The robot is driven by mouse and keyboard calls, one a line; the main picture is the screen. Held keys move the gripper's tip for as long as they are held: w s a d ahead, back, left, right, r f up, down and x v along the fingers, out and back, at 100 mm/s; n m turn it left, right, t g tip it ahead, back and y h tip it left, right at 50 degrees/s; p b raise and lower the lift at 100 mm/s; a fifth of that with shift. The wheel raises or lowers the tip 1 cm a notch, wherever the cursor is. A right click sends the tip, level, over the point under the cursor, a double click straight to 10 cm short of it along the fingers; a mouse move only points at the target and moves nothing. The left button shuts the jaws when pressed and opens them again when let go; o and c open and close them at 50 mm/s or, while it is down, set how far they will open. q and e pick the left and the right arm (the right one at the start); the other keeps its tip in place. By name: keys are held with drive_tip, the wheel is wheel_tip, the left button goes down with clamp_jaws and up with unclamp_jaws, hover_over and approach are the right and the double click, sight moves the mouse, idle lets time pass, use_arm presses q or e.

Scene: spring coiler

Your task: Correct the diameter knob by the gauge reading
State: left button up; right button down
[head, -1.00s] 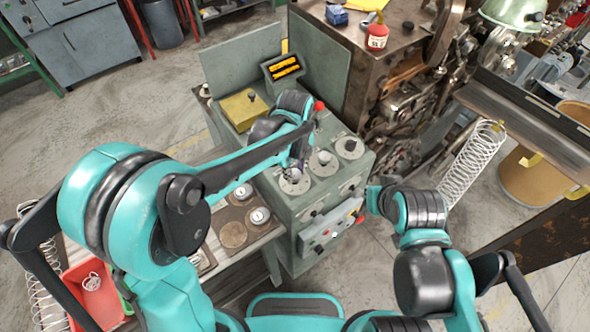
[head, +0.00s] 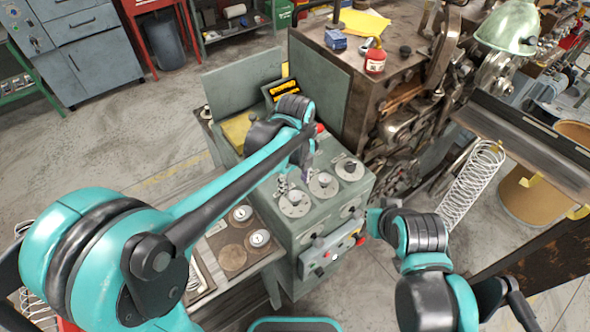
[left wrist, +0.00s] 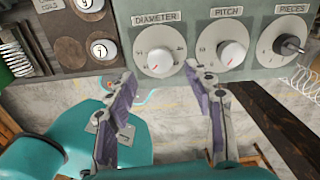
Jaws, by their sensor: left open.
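The diameter knob (left wrist: 160,58) is a white dial marked DIAMETER, with a pale knob and a red mark, on the grey-green panel. In the head view it is the leftmost dial (head: 294,204) on the machine's top. My left gripper (left wrist: 159,72) is open, with its two fingers spread on either side just below the diameter dial and nothing between them. In the head view, my left gripper (head: 283,184) is beside this dial, partly covered by its arm. No gauge reading is legible.
The pitch dial (left wrist: 232,54) and pieces dial (left wrist: 288,46) are close on the right. Levers and a red button stick out of the machine's front. A large metal spring (head: 472,185) hangs at right. A brown machine (head: 320,60) stands behind.

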sight(292, 196)
use_arm(q)
wheel_tip(292, 196, up, 7)
drive_tip(key=shift+a, duration=0.1)
idle(0.6)
drive_tip(key=s+a+f+n+t+b, duration=0.3)
drive_tip(key=s+a+f+n+b, duration=0.2)
drive_tip(key=n, duration=0.8)
drive_tip(key=s+a+f+n+t+b, duration=0.4)
drive_tip(key=a+f+n, duration=0.4)
drive_tip(key=a+n, duration=0.4)
drive_tip(key=s+n+b, duration=0.1)
drive_tip(key=s+n, duration=0.1)
drive_tip(key=shift+s+f+n+b, duration=0.3)
drive_tip(key=shift+s+b, duration=0.05)
drive_tip(key=shift+b, duration=0.05)
drive_tip(key=shift+a, duration=0.1)
